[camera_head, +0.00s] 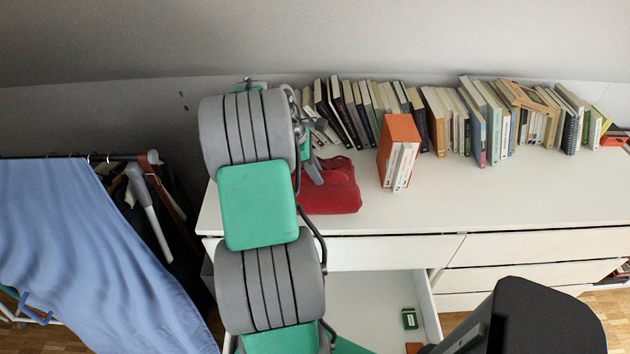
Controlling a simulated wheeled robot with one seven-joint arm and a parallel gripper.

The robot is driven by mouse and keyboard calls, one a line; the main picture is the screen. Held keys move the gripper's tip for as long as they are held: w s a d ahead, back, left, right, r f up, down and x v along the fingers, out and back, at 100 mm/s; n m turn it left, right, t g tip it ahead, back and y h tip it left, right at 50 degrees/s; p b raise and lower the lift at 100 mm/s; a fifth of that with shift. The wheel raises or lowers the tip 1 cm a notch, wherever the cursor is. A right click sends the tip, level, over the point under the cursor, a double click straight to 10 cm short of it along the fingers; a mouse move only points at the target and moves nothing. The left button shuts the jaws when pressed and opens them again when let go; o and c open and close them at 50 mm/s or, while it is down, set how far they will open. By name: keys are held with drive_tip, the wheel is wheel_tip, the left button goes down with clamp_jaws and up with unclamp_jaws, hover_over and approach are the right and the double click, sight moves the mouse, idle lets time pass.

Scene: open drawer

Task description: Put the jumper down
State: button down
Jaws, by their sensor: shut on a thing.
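The red jumper (335,190), a folded bundle, is at the left part of the white dresser top (480,205). My arm hides its left side. My gripper (314,172) is at the jumper's upper left edge, shut on it. The fingertips are small and partly hidden by my arm, so the exact grip is hard to see. The jumper looks to be at or very near the dresser top; I cannot tell whether it rests fully on it.
A row of books (460,120) lines the back of the dresser. An orange box-like set of books (399,150) stands right of the jumper. An open drawer (428,305) below holds a small green box (409,318). Blue cloth (90,250) hangs on the left. The dresser's front right top is clear.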

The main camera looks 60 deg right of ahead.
drive_tip(key=shift+w+d+f, duration=0.1)
drive_tip(key=shift+d+f, duration=0.05)
drive_tip(key=shift+f, duration=0.75)
drive_tip(key=shift+w+d+f, duration=0.1)
drive_tip(key=shift+f, duration=0.8)
drive_tip(key=shift+f, duration=0.1)
drive_tip(key=c, duration=1.2)
unclamp_jaws()
drive_tip(key=shift+s, duration=0.1)
